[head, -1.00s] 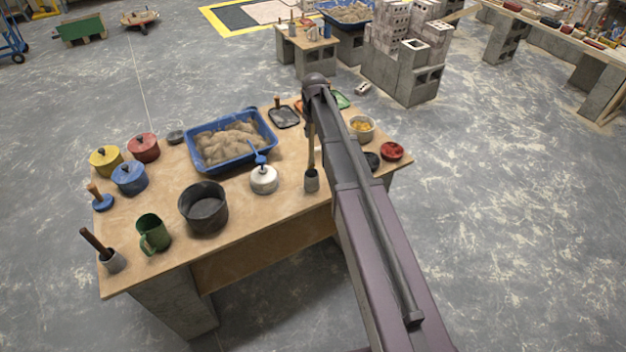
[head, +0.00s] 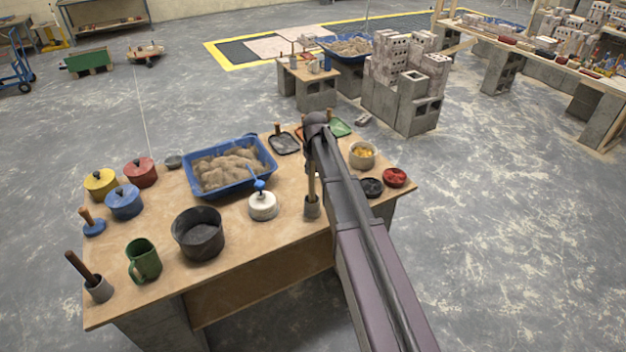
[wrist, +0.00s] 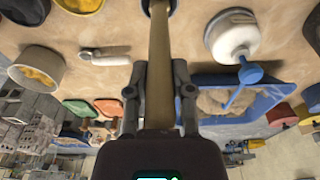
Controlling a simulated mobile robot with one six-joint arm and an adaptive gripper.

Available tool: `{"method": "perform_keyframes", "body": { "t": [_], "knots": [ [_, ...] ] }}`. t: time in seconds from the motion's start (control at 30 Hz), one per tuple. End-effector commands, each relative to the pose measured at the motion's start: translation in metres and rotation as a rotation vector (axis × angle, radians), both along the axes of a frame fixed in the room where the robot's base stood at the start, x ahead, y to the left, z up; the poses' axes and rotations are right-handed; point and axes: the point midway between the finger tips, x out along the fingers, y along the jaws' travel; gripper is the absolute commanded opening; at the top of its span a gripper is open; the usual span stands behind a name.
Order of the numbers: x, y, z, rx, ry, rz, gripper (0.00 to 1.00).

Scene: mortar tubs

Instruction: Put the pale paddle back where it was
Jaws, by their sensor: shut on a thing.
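The pale paddle (wrist: 160,62) is a light wooden stick in my gripper (wrist: 159,92), whose two fingers close on it from either side in the wrist view. In the head view, the paddle (head: 311,183) hangs near upright below the end of my arm. Its lower end meets the mouth of a small grey cup (head: 312,208) at the table's front edge and looks to be inside it. The cup's rim shows at the top of the wrist view (wrist: 158,5). How deep the paddle sits is hidden. My gripper is mostly hidden in the head view.
A white lidded pot with a blue handle (head: 263,206) stands just left of the cup. A dark bowl (head: 372,187) and a red bowl (head: 395,178) are to the right. A blue sand tub (head: 207,189) is behind left. Another grey cup (head: 98,291) holds a dark stick.

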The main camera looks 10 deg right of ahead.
Motion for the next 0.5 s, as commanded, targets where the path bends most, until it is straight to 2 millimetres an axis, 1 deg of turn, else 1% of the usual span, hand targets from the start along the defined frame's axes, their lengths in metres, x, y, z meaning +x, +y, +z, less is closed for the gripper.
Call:
{"method": "perform_keyframes", "body": {
  "t": [0.27,0.37,0.5],
  "knots": [
    [0.0,0.0,0.0,0.0,0.0,-0.001,0.0],
    [0.0,-0.001,-0.003,0.0,0.0,-0.001,0.0],
    [0.0,-0.001,-0.012,0.0,0.0,-0.001,0.0]
  ]
}}
